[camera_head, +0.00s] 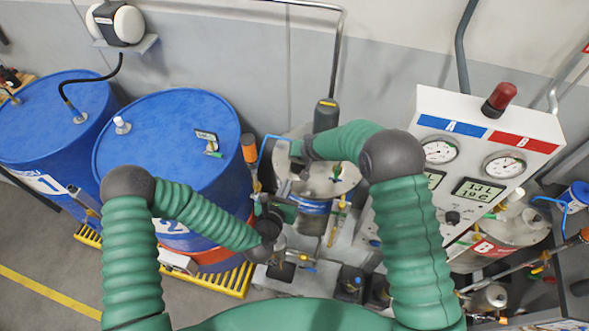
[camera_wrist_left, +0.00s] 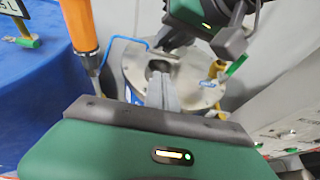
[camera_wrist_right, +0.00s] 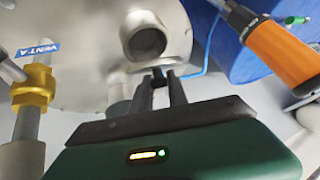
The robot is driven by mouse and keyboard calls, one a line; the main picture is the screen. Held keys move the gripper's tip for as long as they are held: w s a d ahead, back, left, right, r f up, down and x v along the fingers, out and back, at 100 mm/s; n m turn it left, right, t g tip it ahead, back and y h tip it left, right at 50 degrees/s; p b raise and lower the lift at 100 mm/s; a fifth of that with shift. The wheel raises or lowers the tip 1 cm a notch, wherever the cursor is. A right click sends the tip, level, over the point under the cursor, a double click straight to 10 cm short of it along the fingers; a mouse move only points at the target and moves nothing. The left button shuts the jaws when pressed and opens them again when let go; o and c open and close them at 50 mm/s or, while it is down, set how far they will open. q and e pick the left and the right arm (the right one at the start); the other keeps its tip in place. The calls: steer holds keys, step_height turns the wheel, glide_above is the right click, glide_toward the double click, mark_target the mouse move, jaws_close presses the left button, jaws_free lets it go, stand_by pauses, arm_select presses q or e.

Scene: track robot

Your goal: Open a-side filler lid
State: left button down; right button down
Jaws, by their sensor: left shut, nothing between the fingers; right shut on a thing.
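The A-side tank has a round metal top (camera_head: 332,184) in the middle of the head view. Its filler neck (camera_wrist_right: 147,38) shows in the right wrist view as a short ring around a dark round interior; the dark opening also shows in the left wrist view (camera_wrist_left: 158,68). My right gripper (camera_wrist_right: 160,80) is shut on a small dark part at the neck's lower edge; its fingers hide most of that part, and I cannot tell whether it is the lid's handle. My left gripper (camera_wrist_left: 166,82) is shut and empty, its fingertips in front of the opening.
Blue drums (camera_head: 173,140) stand at left on yellow grating. An orange-handled tool (camera_wrist_right: 268,48) is close to the tank. A yellow fitting (camera_wrist_right: 33,84) and a "VENT A" tag (camera_wrist_right: 38,50) stand beside the neck. A gauge panel (camera_head: 480,140) is at right.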

arm_select(q)
steer(key=x, duration=0.9)
steer(key=shift+w+d+f, duration=0.1)
steer(key=shift+w+f, duration=0.05)
arm_select(e)
steer(key=shift+w+r, duration=0.15)
